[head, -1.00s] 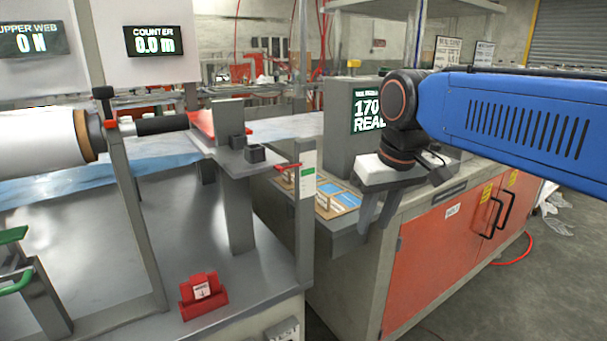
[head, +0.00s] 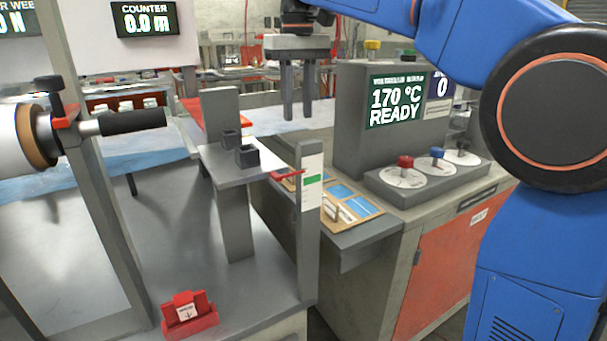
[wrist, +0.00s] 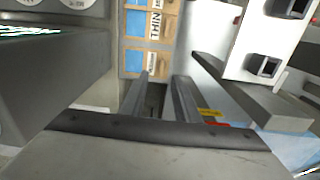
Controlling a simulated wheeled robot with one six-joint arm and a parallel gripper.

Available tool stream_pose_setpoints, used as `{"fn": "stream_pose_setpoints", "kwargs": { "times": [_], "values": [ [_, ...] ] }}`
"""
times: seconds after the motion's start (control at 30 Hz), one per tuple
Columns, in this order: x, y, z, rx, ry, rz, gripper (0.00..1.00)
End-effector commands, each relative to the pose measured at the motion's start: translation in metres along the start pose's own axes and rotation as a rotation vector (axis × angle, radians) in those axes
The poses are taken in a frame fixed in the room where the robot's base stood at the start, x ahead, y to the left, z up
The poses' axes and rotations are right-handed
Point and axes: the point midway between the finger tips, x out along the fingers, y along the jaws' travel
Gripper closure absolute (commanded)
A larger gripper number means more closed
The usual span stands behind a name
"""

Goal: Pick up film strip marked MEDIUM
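Blue film strips sit on a brown board (head: 372,208) on the low grey ledge between the two benches. The board also shows at the top of the wrist view (wrist: 177,46). There, one blue film strip (wrist: 135,22) lies beside a label reading THIN. Another blue film strip (wrist: 133,62) lies in the section below it. I cannot read a MEDIUM mark in either view. My gripper (head: 298,115) is open and empty, with its fingers apart and pointing down. It hangs above the board and behind it in the head view. Its fingers (wrist: 160,80) reach toward the board in the wrist view.
A grey post with a white-green label (head: 312,185) stands in front of the board. A shelf with dark square holders (head: 246,155) is left of it. A heater box reading 170 °C READY (head: 396,100) and a panel of coloured knobs (head: 430,172) stand right.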

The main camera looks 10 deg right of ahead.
Motion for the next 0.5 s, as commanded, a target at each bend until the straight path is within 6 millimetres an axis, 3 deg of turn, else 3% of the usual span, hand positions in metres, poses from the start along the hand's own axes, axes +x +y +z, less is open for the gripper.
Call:
{"fn": "stream_pose_setpoints", "kwargs": {
  "times": [0.23,0.5],
  "values": [
    [0.006,-0.007,-0.008,-0.011,-0.013,0.0,0.71],
    [0.052,-0.006,-0.008,-0.011,-0.014,0.0,0.71]
  ]
}}
